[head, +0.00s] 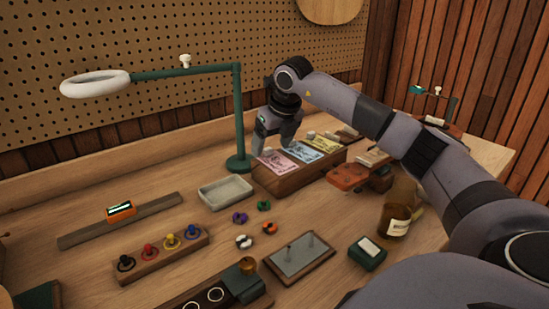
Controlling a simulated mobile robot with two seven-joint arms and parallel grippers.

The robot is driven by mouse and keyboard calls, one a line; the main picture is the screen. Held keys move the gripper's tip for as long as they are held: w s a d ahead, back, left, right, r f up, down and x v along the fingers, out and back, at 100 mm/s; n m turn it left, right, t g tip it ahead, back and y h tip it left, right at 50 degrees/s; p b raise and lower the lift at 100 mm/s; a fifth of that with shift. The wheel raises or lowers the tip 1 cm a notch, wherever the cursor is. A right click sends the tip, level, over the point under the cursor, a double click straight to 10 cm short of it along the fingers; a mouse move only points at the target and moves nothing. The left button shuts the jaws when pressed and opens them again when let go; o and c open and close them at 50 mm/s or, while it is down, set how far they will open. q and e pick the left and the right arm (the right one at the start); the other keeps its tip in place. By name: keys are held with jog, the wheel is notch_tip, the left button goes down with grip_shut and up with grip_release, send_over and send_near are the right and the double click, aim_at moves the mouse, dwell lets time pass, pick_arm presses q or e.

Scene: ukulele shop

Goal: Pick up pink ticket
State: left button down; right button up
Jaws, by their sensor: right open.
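The pink ticket (280,161) lies at the left end of a wooden ticket box (284,184) with a slanted top. A blue ticket (304,151) lies to its right and a yellow ticket (323,142) farther right. My right gripper (272,147) is open and points down just above and behind the pink ticket. I cannot tell whether a finger touches the ticket. The gripper hides part of the box's far left corner. My left gripper is not in view.
A green lamp post (239,120) stands close left of the gripper, its white ring (95,83) reaching left. A grey tray (225,192) lies front left of the box. A brown bottle (396,215) stands below my right arm.

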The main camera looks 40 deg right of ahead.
jog(key=shift+w+f, duration=0.3)
jog(key=shift+f, duration=0.35)
jog(key=c, duration=0.8)
jog(key=shift+r, duration=0.1)
